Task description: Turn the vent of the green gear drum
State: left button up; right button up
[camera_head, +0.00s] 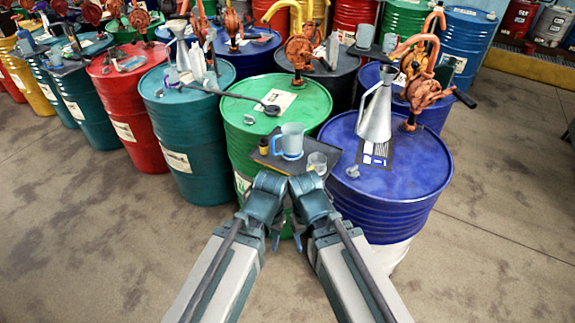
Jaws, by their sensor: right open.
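The green drum (237,138) stands upright in the middle, just beyond my arms. A small grey fitting (248,119), which looks like its vent, sits at the left of its lid; its turn position is too small to tell. My left gripper (275,241) and right gripper (299,242) hang close together in front of the drum, below its lid and apart from the fitting. The right one is open and empty. The left one's fingers are too small and partly hidden to read.
A dark tray (262,158) on the green drum's front edge carries a blue-grey jug (290,141), a clear cup (317,163) and a small jar. A blue drum (400,190) with a metal funnel (375,115) adjoins right, a teal drum left.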

aim_at(250, 120)
jog(key=i+j+z, duration=0.85)
jog(key=i, duration=0.05)
